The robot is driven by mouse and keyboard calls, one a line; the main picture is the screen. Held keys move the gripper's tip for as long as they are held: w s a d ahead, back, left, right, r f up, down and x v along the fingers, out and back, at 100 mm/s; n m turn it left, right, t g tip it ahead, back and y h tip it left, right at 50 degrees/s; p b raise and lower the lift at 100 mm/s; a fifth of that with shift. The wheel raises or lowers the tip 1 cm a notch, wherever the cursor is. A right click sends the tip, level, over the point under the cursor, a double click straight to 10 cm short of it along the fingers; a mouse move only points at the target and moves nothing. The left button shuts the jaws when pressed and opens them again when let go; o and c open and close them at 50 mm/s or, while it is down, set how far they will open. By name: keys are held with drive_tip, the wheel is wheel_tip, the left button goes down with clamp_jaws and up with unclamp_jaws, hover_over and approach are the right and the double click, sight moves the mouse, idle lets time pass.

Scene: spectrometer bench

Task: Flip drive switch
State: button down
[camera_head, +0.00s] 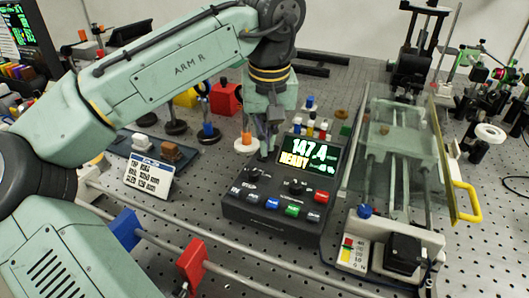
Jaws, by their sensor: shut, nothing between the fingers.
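The dark control box (270,222) stands on the perforated bench near the middle of the head view. Its lit screen (308,155) reads 147.4 and READY. Its sloped panel carries dark controls, one at the upper left (254,173) and one nearer the middle (298,187), with a row of coloured buttons below. I cannot tell which control is the drive switch, or its position. My gripper (265,155) points down just above the panel's upper left, left of the screen. It is shut and empty. Whether it touches the panel cannot be seen.
A rail stage with a clear cover (385,150) and a yellow handle (467,203) stands to the right. A white label card (149,178) stands to the left. Blue (125,229) and red (192,262) blocks sit on a rod in front. Several coloured-top posts stand behind the box.

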wheel_tip(320, 180, up, 7)
drive_tip(key=p, duration=0.6)
drive_tip(key=shift+p, duration=0.35)
drive_tip(key=shift+f, duration=0.15)
